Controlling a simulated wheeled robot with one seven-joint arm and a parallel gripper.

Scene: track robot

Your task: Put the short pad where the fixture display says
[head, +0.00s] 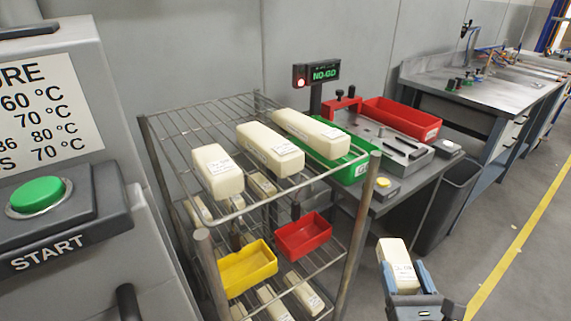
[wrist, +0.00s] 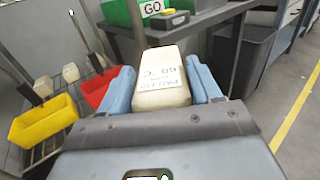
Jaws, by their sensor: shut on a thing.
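My gripper (head: 402,277) is shut on a short cream pad (head: 396,254), blue fingers on both sides, held over the floor right of the wire rack. The pad also shows in the wrist view (wrist: 161,88), its label upside down and hard to read. The fixture display (head: 325,72) reads "NO-GO" in green, with a red lamp lit beside it. The fixture (head: 384,138) stands on the bench below it. A red bin (head: 403,117) is behind the fixture, its label unreadable. A green bin (head: 357,167) is at the bench's left; its label reads "GO" in the wrist view (wrist: 152,8).
The wire rack (head: 370,200) holds several cream pads, a yellow bin (head: 248,268) and a small red bin (head: 302,237). A dark waste bin (head: 447,208) stands beside the bench. The machine with the green START button (head: 38,195) is at left. Floor at right is clear.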

